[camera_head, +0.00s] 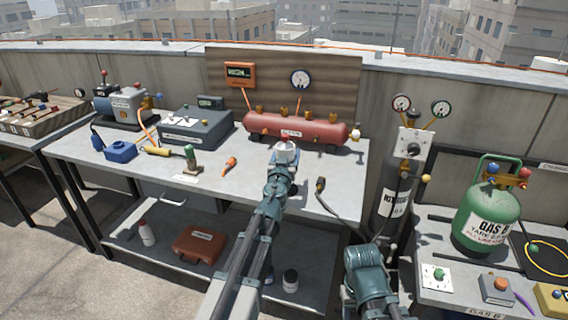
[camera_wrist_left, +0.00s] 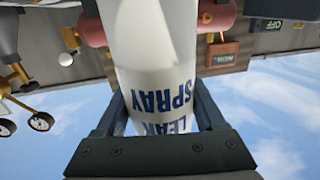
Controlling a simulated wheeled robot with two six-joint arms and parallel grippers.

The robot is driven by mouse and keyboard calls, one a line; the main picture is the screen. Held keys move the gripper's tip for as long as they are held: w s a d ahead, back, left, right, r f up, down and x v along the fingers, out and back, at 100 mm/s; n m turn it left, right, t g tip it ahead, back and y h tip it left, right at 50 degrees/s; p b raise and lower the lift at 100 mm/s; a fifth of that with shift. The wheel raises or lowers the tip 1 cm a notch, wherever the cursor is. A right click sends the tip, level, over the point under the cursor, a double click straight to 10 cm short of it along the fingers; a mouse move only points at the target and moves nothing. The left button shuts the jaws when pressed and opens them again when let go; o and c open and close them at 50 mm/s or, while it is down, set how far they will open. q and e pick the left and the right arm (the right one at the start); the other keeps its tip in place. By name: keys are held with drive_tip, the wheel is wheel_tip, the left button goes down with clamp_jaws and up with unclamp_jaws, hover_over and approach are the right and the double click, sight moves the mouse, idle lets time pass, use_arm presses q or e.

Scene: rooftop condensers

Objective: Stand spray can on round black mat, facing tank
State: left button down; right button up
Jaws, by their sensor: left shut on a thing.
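The white spray can (camera_head: 287,155) with a red top is held by my left gripper (camera_head: 284,168) at the front of the red tank (camera_head: 296,127). In the left wrist view my left gripper (camera_wrist_left: 160,132) is shut around the can (camera_wrist_left: 158,65). Its blue "LEAK SPRAY" lettering faces the wrist camera and reads upside down there. I cannot tell whether the can touches the bench. I cannot make out a round black mat; the can and my arm cover the bench there. My right arm shows at the lower right, but its gripper is not visible.
On the grey bench (camera_head: 262,187) are an orange-tipped tool (camera_head: 229,164), a green-topped item (camera_head: 190,158), a grey box (camera_head: 197,129) and a black cabled probe (camera_head: 320,186). A nitrogen cylinder (camera_head: 393,190) stands right of the bench. The front bench strip left of my arm is fairly clear.

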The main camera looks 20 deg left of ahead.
use_arm(q)
drive_tip(key=shift+s+f+b, duration=0.1)
drive_tip(key=shift+f+b, duration=1.65)
drive_tip(key=shift+f, duration=0.15)
unclamp_jaws()
